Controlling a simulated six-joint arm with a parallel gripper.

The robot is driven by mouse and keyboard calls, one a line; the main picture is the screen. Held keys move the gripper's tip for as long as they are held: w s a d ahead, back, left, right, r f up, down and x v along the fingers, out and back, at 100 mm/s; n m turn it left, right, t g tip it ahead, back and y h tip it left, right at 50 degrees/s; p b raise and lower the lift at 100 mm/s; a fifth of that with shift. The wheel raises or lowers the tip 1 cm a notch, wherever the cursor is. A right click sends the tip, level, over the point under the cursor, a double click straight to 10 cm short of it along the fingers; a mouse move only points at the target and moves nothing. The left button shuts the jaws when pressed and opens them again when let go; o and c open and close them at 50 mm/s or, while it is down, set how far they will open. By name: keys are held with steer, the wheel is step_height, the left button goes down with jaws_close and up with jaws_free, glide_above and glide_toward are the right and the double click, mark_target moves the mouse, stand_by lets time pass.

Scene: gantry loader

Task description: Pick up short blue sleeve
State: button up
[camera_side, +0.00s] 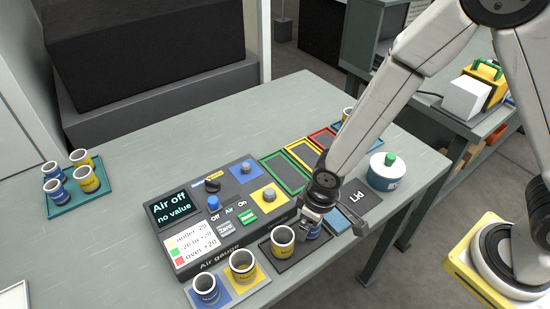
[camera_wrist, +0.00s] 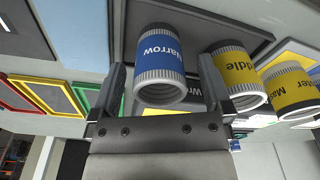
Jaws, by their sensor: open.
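A blue sleeve marked "Narrow" (camera_wrist: 160,55) with grey knurled ends stands between my fingers in the wrist view. It is partly hidden by my gripper in the side view (camera_side: 314,231). My gripper (camera_wrist: 161,75) is open, one finger on each side of this sleeve, with a visible gap at the right finger. In the side view my gripper (camera_side: 316,212) is low over the dark pad at the front of the gauge. Other blue sleeves (camera_side: 60,194) stand in the teal tray at the left. I cannot tell which blue sleeve is shortest.
A yellow "Middle" sleeve (camera_wrist: 238,75) stands close beside the right finger. A yellow "Master" ring (camera_wrist: 290,90) and a blue ring (camera_side: 206,289) stand farther along. The air gauge (camera_side: 220,210) is behind. A white-and-teal pot (camera_side: 386,172) and "Lid" pad (camera_side: 357,195) are to the right.

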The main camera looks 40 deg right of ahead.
steer(key=shift+f, duration=0.25)
stand_by(0.3)
jaws_close()
